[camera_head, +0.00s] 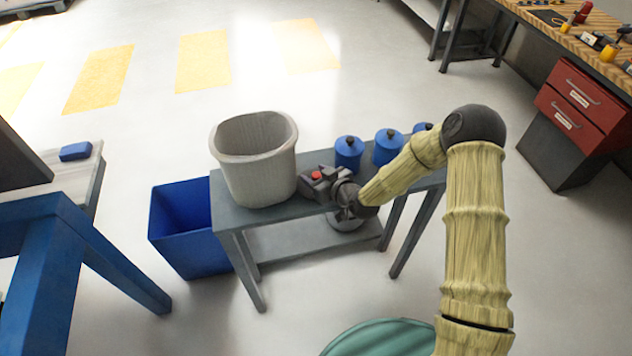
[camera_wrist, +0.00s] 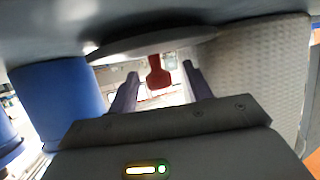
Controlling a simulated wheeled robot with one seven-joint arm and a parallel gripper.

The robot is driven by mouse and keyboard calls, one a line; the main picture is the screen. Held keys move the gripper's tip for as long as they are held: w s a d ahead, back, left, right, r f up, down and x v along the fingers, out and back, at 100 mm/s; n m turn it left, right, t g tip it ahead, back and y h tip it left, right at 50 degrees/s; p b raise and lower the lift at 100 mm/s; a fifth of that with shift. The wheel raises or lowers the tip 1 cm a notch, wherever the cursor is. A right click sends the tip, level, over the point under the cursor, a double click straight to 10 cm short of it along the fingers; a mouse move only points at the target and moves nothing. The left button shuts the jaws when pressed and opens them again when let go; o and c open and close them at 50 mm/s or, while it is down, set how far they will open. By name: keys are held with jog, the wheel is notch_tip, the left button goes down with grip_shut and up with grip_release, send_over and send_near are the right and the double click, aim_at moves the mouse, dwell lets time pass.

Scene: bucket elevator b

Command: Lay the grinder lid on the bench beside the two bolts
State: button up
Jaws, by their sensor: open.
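The lid shows in the wrist view as a flat grey disc (camera_wrist: 150,43) lying against the bench top (camera_wrist: 40,30), which appears at the top of that upside-down picture. Its red knob (camera_wrist: 157,74) stands out from the disc and appears between the fingers of my open gripper; contact is not visible. In the head view my gripper (camera_head: 313,183) is low over the bench (camera_head: 232,216), right of the grey bucket, with the red knob (camera_head: 316,175) at its fingers. My gripper and wrist hide most of the lid there. I cannot make out the two bolts.
The grey bucket (camera_head: 254,165) stands close left of my gripper. Blue canisters (camera_head: 348,153) with black knobs stand along the bench's far side. A blue bin (camera_head: 180,230) is on the floor at left. A red drawer cabinet (camera_head: 580,105) stands far right.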

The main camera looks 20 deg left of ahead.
jog(key=shift+c, duration=0.4)
grip_shut()
jog(key=shift+d+r, duration=0.1)
jog(key=shift+w+d+r+b, duration=0.1)
jog(key=shift+d+r+b, duration=0.05)
jog(key=shift+r+b, duration=0.3)
notch_tip(320, 180, up, 10)
jog(key=r+b, duration=0.1)
jog(key=b, duration=0.1)
jog(key=w+d, duration=0.2)
jog(key=d, duration=0.7)
jog(key=w+d, duration=0.2)
jog(key=d, duration=0.8)
jog(key=shift+w+f, duration=0.25)
jog(key=shift+w, duration=0.15)
